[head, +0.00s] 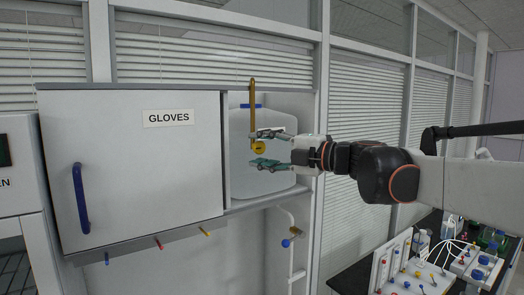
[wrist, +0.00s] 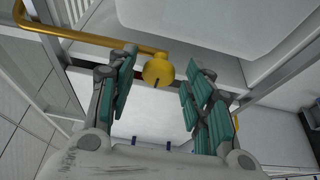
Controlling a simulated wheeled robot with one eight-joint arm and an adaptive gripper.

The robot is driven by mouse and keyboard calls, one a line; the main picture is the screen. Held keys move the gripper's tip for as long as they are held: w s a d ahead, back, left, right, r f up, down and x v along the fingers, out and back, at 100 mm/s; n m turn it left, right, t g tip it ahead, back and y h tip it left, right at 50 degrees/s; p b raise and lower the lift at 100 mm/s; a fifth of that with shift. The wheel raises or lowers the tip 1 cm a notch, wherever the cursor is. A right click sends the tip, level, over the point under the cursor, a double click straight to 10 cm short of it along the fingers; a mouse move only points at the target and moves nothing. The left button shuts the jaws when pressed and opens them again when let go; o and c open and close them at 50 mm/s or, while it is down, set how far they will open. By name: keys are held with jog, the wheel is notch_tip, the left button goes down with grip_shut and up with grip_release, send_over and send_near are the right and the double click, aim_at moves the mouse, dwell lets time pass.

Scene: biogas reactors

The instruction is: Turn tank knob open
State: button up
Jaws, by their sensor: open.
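A round yellow knob (head: 259,147) hangs at the lower end of a vertical yellow pipe (head: 253,100), in front of a white tank (head: 232,170) in the niche beside the cabinet. In the wrist view the yellow knob (wrist: 158,70) has a short dark mark and the yellow pipe (wrist: 75,36) runs off left. My gripper (head: 256,152) reaches in from the right with its green-padded fingers open. In the wrist view the knob appears between the fingertips, with a gap to the right finger. Contact with the left finger cannot be told.
A white cabinet labelled GLOVES (head: 150,180) with a blue handle (head: 81,198) stands left of the tank. Small coloured knobs show below it. A blue valve (head: 286,243) sits on white piping underneath. A dark bench (head: 350,278) with lab equipment is at lower right.

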jog(key=v, duration=0.7)
jog(key=shift+s+d, duration=0.2)
jog(key=shift+s, duration=0.05)
